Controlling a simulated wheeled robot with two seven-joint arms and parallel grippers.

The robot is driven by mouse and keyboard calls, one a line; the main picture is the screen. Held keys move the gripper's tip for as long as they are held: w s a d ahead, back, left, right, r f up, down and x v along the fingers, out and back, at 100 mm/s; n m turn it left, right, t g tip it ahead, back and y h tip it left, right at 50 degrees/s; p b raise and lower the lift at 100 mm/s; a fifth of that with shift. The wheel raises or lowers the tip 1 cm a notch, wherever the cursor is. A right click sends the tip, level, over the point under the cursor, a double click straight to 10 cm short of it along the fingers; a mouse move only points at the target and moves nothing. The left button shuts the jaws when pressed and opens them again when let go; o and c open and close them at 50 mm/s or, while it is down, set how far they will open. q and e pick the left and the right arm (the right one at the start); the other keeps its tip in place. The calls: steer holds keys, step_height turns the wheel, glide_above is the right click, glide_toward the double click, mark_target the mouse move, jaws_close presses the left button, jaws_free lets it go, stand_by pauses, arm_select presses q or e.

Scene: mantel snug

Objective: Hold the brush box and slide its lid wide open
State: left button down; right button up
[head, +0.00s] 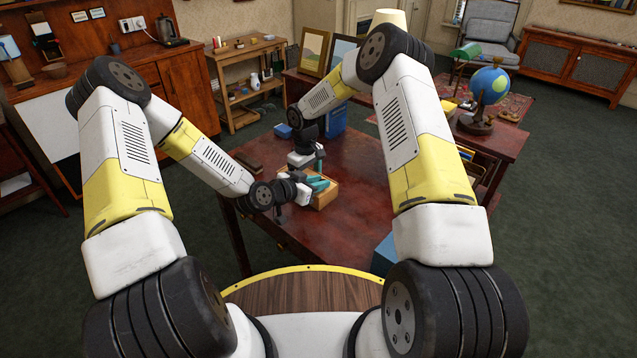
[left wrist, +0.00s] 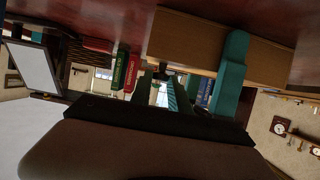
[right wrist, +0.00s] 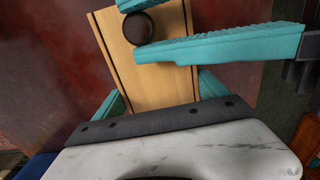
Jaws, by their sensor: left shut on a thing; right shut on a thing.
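The brush box (head: 323,199) is a light wooden box on the red-brown table (head: 362,205), partly hidden by my grippers in the head view. Its plain wooden side (left wrist: 195,45) shows in the left wrist view. My left gripper (head: 302,191) is shut on the box, with teal fingers at its sides. The right wrist view looks down on the pale lid (right wrist: 165,82) with dark lines along its edges. A dark round knob (right wrist: 138,28) stands on the lid. My right gripper (head: 317,182) is shut on this knob. I cannot tell how far the lid is open.
A dark block (head: 247,161) lies on the table left of the box. A blue box (head: 334,119) and picture frames (head: 313,50) stand farther back. A globe (head: 490,86) stands at right. A blue thing (head: 384,254) is at the near right edge. The table's right part is clear.

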stand_by(0.5)
arm_select(q)
steer(key=s+d, duration=1.2)
steer(key=shift+w, duration=0.1)
steer(key=c, duration=1.3)
jaws_free()
steer(key=shift+a, duration=0.1)
steer(key=shift+r, duration=0.15)
step_height(320, 180, up, 10)
steer(key=shift+f, duration=0.15)
